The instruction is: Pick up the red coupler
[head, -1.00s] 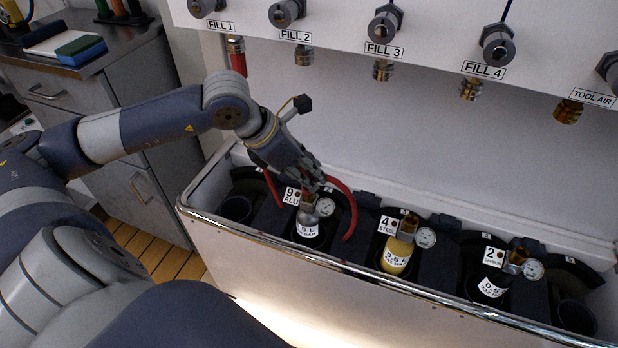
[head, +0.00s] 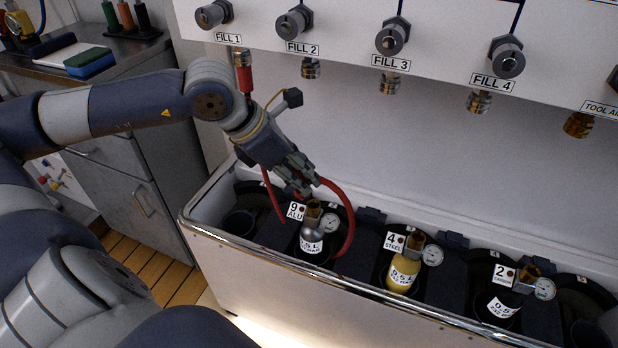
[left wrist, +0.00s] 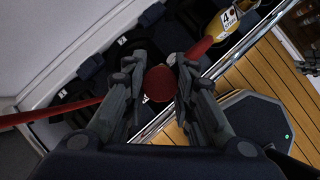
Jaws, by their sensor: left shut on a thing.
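The red coupler (left wrist: 159,84) shows as a round red end between the fingers of my left gripper (left wrist: 153,70) in the left wrist view. The fingers are shut on it. In the head view my left gripper (head: 304,182) is just above the brass valve of the number 9 bottle (head: 312,236), apart from it. The fingers hide most of the coupler there. A red hose (head: 346,208) loops down on both sides of the gripper.
The filling trough (head: 208,216) also holds the yellow number 4 bottle (head: 403,273) and the number 2 bottle (head: 500,303). Above hangs the panel with fill fittings; a red fitting (head: 243,76) is under FILL 1.

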